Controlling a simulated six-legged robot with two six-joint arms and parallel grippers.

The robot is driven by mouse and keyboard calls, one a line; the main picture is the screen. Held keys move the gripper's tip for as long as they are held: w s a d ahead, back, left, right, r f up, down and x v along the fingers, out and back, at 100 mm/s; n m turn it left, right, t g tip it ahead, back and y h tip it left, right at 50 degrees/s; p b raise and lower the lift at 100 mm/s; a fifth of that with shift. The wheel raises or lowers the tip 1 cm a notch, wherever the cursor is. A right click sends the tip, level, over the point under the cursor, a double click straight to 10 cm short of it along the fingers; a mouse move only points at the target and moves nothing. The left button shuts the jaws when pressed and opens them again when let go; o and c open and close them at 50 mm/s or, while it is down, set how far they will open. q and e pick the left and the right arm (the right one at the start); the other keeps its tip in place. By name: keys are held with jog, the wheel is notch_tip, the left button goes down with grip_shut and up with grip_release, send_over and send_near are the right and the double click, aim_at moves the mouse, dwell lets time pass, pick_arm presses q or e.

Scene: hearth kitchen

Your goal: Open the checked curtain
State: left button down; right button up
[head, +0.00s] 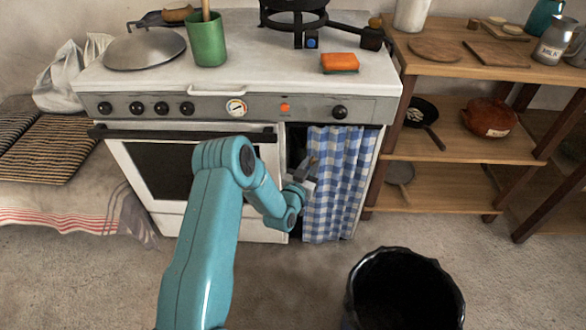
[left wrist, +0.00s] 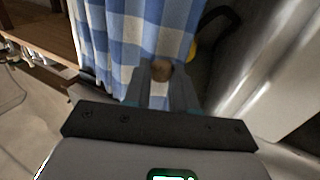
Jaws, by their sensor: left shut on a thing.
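The blue-and-white checked curtain (head: 340,185) hangs in the right-hand bay of the white stove, from the control panel almost to the floor. It covers most of the bay, with a narrow dark gap (head: 296,148) at its left. My left gripper (head: 308,174) is at the curtain's left edge. How the knob joins the cloth is hidden. My right gripper is not in view.
The oven door (head: 165,165) is left of the bay. A wooden shelf (head: 460,140) stands close to its right. A black bin (head: 450,290) is on the floor in front. In the left wrist view, something yellow (left wrist: 192,50) and a dark hose show behind the curtain edge.

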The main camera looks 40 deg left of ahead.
aim_at(342, 157)
pick_arm(q)
jog(key=w+d+b, duration=0.1)
jog(key=w+d, duration=0.1)
jog(key=d, duration=0.1)
jog(key=w+d+b, duration=0.1)
jog(key=w+d, duration=0.1)
jog(key=w, duration=0.1)
jog(key=shift+d+f, duration=0.1)
jog(key=shift+d, duration=0.3)
jog(key=shift+w+d, duration=0.2)
jog(key=shift+d, duration=0.05)
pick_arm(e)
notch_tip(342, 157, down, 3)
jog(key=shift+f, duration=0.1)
pick_arm(q)
jog(key=c, duration=1)
grip_release()
jog(key=shift+o, duration=0.2)
jog(key=p+v, duration=0.1)
jog(key=v, duration=1.5)
jog(key=shift+d, duration=0.2)
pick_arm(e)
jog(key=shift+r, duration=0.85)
pick_arm(q)
jog(key=shift+s, duration=0.15)
